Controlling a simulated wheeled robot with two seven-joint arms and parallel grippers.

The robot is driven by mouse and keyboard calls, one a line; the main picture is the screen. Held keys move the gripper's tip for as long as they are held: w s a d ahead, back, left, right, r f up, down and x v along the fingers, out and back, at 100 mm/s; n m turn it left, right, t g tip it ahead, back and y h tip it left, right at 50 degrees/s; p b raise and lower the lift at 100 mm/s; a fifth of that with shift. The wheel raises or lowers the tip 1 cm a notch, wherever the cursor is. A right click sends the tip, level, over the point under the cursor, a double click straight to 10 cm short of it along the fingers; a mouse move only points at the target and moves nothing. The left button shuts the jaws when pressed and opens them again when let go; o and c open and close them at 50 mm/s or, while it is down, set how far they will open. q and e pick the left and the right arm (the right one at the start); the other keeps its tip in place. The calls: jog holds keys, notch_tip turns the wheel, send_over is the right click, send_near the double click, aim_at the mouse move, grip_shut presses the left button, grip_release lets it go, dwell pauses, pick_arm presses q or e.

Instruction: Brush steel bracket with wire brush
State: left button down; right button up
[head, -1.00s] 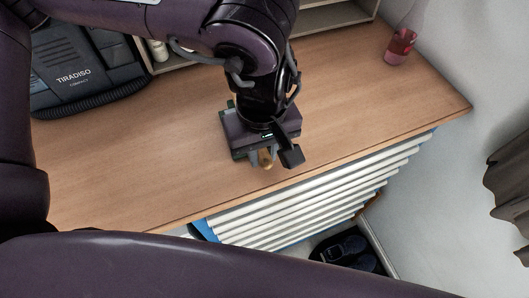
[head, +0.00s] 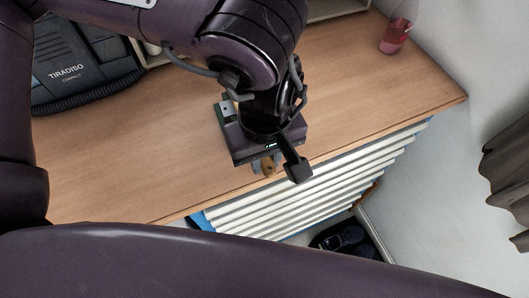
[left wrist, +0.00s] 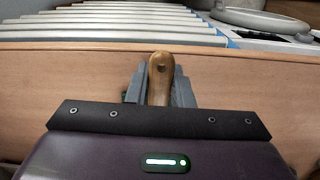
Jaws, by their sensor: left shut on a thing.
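My left gripper (head: 264,166) is over the wooden worktop (head: 120,165), near its front edge. It is shut on the wire brush, whose wooden handle (head: 268,168) shows between the fingers. In the left wrist view the rounded handle end (left wrist: 160,72) sticks out between the grey fingers of my left gripper (left wrist: 160,88). The bristles are hidden. A small grey metal piece with dark holes, perhaps the steel bracket (head: 226,109), shows just left of the gripper and is mostly hidden by it. I cannot tell whether the brush touches it. My right gripper is not in view.
A black TIRADISO case (head: 80,65) stands at the back left. A glass with red liquid (head: 394,36) stands at the far right. White slats (head: 320,185) lie below the front edge. The worktop right of the gripper is clear.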

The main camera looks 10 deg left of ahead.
pick_arm(q)
jog(key=shift+w+a+r, duration=0.1)
jog(key=shift+w+a, duration=0.35)
jog(key=shift+w, duration=0.25)
jog(key=shift+w+a, duration=0.4)
jog(key=shift+w, duration=0.3)
jog(key=shift+s, duration=0.1)
jog(key=shift+s+d, duration=0.45)
jog(key=shift+s, duration=0.25)
jog(key=shift+s+d, duration=0.45)
jog(key=shift+s, duration=0.2)
jog(key=shift+w+a, duration=0.1)
jog(key=shift+w+a, duration=0.4)
jog(key=shift+w, duration=0.25)
jog(key=shift+w+a, duration=0.4)
jog(key=shift+w, duration=0.2)
notch_tip(320, 180, up, 7)
jog(key=p, duration=0.6)
jog(key=shift+w, duration=0.1)
